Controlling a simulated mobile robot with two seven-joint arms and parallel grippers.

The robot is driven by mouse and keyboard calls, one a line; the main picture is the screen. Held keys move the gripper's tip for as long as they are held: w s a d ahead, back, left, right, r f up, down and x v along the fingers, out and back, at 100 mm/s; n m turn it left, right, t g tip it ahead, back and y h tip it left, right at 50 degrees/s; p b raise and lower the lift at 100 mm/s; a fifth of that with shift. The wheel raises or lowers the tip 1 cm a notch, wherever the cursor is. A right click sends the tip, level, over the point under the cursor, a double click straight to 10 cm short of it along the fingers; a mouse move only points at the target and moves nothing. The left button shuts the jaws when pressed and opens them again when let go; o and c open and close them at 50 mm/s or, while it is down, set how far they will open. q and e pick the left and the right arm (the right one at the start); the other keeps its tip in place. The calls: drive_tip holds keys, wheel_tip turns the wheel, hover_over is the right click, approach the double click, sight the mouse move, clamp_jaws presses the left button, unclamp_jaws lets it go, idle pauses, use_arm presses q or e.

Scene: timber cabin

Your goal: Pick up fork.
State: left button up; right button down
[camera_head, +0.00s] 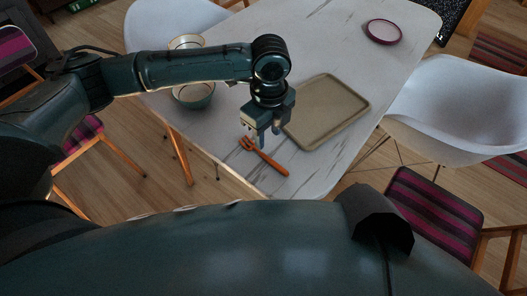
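An orange-brown fork (268,159) lies on the white marbled table (335,39) near its front edge. Its tines point up and left, and its handle points down and right. My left gripper (264,142) points downward just above and behind the fork's tine end. Its fingers look apart and I see nothing held between them. Whether a fingertip touches the fork cannot be told. My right gripper is not in view.
A beige tray (326,112) lies right of the fork, close to the gripper. Bowls (194,97) (186,42) stand left, partly behind my arm. A purple-rimmed plate (383,32) sits at the back. White chairs (450,112) and striped chairs (428,215) surround the table.

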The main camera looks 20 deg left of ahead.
use_arm(q)
wheel_tip(320, 180, down, 4)
drive_tip(key=shift+r, duration=0.25)
drive_tip(key=shift+w+a+f, duration=0.1)
drive_tip(key=shift+f, duration=1.25)
drive_tip(key=shift+w+a+f, duration=0.1)
drive_tip(key=shift+f, duration=1.25)
drive_tip(key=shift+c, duration=0.2)
clamp_jaws()
